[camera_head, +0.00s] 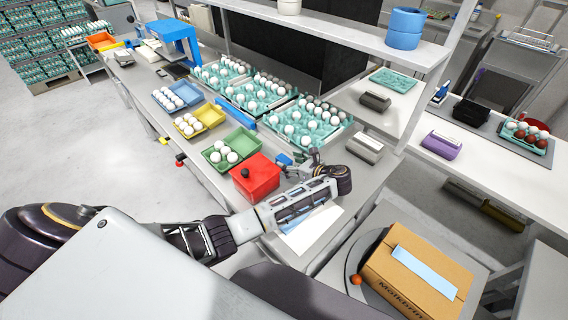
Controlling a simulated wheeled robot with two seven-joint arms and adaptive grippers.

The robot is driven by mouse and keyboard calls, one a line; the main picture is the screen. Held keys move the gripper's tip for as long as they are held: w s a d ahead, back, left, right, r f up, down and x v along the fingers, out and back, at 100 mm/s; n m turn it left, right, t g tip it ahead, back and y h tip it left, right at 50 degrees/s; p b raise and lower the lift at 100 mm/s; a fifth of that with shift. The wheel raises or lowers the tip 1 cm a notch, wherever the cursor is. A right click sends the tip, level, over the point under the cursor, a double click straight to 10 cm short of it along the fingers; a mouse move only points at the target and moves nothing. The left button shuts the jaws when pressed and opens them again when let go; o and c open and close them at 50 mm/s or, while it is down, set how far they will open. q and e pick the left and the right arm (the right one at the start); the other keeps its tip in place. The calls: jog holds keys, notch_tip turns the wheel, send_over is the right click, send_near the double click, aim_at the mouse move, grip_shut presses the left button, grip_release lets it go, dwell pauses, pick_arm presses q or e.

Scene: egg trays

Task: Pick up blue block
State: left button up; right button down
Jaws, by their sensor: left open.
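A small blue block (283,160) lies on the grey bench, just behind the red box. My left arm reaches across the front of the bench, and its wrist bends back toward the block. My left gripper (301,160) is open, low by the bench and just right of the block. The gripper is small here, so I cannot tell whether a finger touches the block. A longer blue bar (248,122) lies further back, beside the egg trays. My right gripper is not in view.
A red box (255,177) stands close to my left forearm. Green (240,136), yellow (209,113) and blue (187,91) trays hold eggs along the bench. Large teal egg trays (337,137) sit behind. A cardboard box (400,290) stands at lower right.

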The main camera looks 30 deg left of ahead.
aim_at(284, 159)
pick_arm(q)
jog(key=shift+w+p+x, duration=0.15)
jog(key=shift+x, duration=1.05)
jog(key=shift+w+p+x, duration=0.15)
jog(key=shift+x, duration=1.1)
jog(key=shift+d, duration=0.1)
jog(key=shift+r, duration=0.1)
jog(key=c, duration=1.1)
jog(key=shift+r, duration=0.1)
jog(key=shift+r, duration=4.9)
jog(key=shift+d, duration=0.1)
